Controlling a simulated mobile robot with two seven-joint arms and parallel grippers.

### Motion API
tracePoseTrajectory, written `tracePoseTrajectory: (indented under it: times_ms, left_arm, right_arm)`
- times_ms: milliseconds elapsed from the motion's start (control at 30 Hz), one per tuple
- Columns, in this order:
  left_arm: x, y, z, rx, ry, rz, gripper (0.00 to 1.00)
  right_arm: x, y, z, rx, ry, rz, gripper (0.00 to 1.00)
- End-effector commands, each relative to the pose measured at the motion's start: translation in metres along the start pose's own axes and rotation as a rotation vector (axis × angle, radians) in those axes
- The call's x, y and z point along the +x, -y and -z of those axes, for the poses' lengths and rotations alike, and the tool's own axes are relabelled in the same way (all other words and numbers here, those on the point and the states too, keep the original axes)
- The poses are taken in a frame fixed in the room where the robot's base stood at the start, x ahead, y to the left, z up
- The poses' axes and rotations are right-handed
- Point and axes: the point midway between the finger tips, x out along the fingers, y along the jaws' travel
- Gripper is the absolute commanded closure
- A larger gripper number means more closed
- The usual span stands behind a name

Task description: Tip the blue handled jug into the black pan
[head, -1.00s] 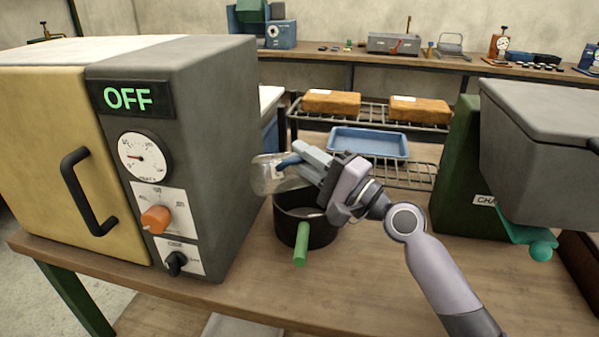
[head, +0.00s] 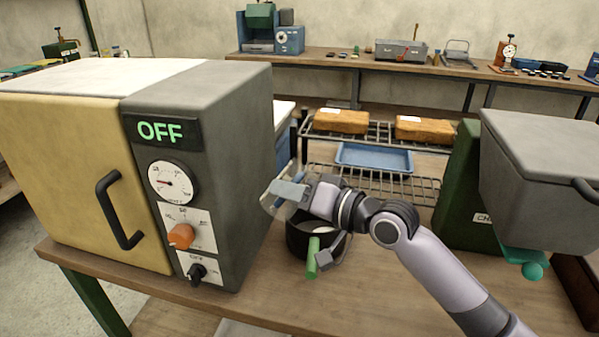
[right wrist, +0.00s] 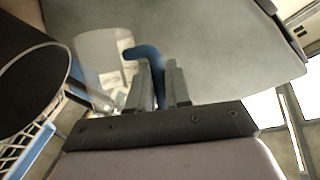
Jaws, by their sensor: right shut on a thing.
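The jug is clear, with a blue handle. In the head view the jug (head: 272,204) is tilted to the left, above the left rim of the black pan (head: 297,241). The pan stands on the bench and has a green handle (head: 313,257). My right gripper (head: 290,190) is shut on the jug's handle, which it mostly hides in that view. In the right wrist view the blue handle (right wrist: 147,53) is between the fingers (right wrist: 160,82), with the clear jug body (right wrist: 98,48) beyond. The pan (right wrist: 30,88) is at the left there. I cannot make out contents leaving the jug. My left gripper is out of view.
A large oven (head: 240,170) marked OFF stands close to the left of the pan. A green and grey machine (head: 455,190) stands to the right. A wire rack (head: 350,175) with a blue tray (head: 373,157) is behind. The front of the bench (head: 380,300) is clear.

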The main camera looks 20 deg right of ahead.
Motion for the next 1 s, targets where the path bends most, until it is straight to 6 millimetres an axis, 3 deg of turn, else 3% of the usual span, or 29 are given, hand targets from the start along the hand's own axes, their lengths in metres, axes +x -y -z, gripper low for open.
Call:
tracePoseTrajectory:
  times_ms: [33, 333, 600, 1000]
  left_arm:
    - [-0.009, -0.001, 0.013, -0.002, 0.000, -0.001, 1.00]
    - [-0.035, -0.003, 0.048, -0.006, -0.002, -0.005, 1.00]
    - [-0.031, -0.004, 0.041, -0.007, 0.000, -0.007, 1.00]
    - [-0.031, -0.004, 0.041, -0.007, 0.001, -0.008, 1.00]
  right_arm:
    - [-0.001, 0.004, 0.005, -0.046, 0.013, -0.023, 1.00]
    - [0.002, 0.004, -0.002, -0.331, 0.084, -0.140, 1.00]
    - [-0.001, -0.012, -0.003, -0.653, 0.160, -0.273, 1.00]
    - [-0.002, -0.015, -0.003, -0.738, 0.181, -0.309, 1.00]
